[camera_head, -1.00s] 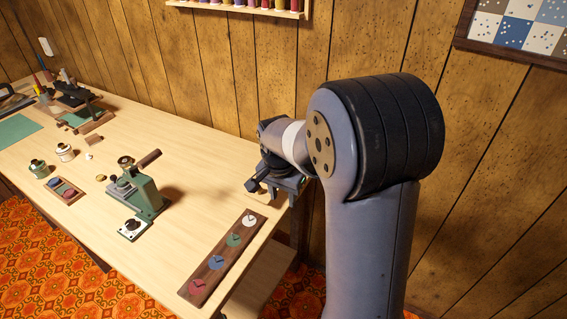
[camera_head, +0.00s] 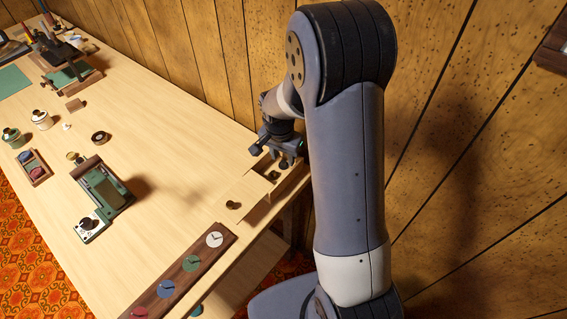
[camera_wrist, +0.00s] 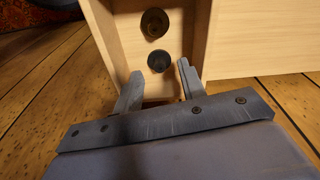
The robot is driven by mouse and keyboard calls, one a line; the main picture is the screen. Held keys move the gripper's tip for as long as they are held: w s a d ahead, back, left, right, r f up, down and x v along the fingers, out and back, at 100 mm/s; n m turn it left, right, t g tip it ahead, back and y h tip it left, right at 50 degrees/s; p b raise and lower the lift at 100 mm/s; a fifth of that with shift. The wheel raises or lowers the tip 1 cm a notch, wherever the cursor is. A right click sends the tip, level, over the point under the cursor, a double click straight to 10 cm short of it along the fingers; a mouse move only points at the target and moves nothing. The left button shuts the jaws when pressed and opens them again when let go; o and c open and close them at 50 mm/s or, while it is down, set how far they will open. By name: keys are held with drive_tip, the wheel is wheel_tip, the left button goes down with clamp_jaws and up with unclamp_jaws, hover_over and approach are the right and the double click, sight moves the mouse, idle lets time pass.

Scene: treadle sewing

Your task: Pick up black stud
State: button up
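Two small dark round pieces lie in an open wooden compartment in the wrist view: a brownish-black one (camera_wrist: 155,22) and a blue-black one (camera_wrist: 160,62) nearer my gripper. Either could be the black stud; I cannot tell which. My gripper (camera_wrist: 160,85) is open, its two fingers apart on either side below the nearer piece, with nothing between them. In the head view my gripper (camera_head: 278,155) is over the compartment (camera_head: 262,207) at the table's right end. The pieces are hard to make out there.
The compartment's wooden walls (camera_wrist: 104,35) stand close around the pieces. A green press (camera_head: 103,190), a dark tape roll (camera_head: 101,137) and a wooden strip with coloured discs (camera_head: 190,270) are on the table (camera_head: 180,120). The panelled wall (camera_head: 440,120) is close on the right.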

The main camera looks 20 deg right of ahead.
drive_tip(key=shift+w+d+f, duration=0.1)
drive_tip(key=shift+f, duration=0.8)
clamp_jaws()
